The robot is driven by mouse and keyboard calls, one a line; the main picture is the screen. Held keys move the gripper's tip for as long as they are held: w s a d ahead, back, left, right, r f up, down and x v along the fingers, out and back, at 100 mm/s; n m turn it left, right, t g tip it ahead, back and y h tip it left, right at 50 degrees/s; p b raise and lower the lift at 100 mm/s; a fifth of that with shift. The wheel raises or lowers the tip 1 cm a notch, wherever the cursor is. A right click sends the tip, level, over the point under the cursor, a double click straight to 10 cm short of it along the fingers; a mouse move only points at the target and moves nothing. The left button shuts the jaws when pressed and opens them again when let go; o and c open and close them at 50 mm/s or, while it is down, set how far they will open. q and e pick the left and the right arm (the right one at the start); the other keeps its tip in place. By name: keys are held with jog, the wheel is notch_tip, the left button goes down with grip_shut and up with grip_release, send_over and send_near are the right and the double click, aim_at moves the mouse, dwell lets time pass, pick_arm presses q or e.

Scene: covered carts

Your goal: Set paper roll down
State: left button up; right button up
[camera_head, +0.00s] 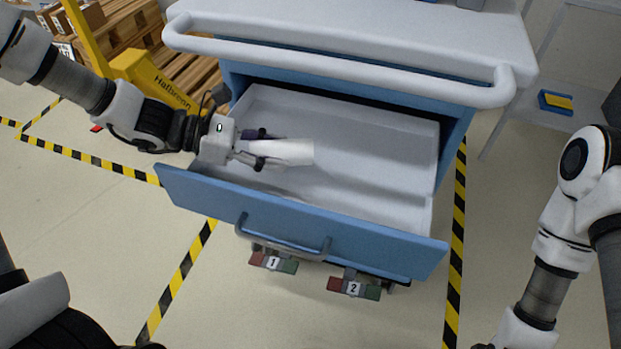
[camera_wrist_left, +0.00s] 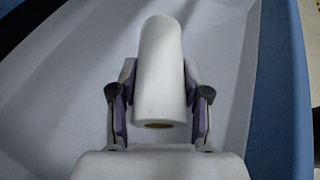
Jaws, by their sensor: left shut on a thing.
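A white paper roll (camera_head: 287,152) is inside the open drawer of the blue cart, in its left part. My left gripper (camera_head: 262,151) is shut on the roll near one end, and the roll points to the right in the head view. In the left wrist view the roll (camera_wrist_left: 160,70) lies between the two fingers (camera_wrist_left: 160,108), its brown core end toward the wrist. Whether the roll touches the drawer floor (camera_head: 370,185) I cannot tell. My right arm shows at the right, but its gripper is out of view.
The drawer's blue front (camera_head: 300,225) with its handle (camera_head: 283,240) faces me. The cart's white rail (camera_head: 340,58) runs above the drawer. The drawer floor right of the roll is empty. A yellow pallet jack (camera_head: 150,85) and pallets stand at the back left.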

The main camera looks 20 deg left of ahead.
aim_at(308, 176)
pick_arm(q)
jog(key=b+x, duration=0.1)
jog(key=x, duration=0.2)
jog(key=f+b+x, duration=0.1)
jog(key=x, duration=0.3)
jog(key=shift+s+f, duration=0.1)
jog(key=shift+f, duration=0.05)
jog(key=shift+a, duration=0.1)
pick_arm(e)
notch_tip(308, 176, down, 3)
jog(key=shift+f, duration=0.15)
pick_arm(q)
jog(key=shift+f+b, duration=0.15)
jog(key=shift+b, duration=0.25)
jog(key=o, duration=1.2)
jog(key=shift+o, duration=0.2)
pick_arm(e)
jog(key=shift+f, duration=0.15)
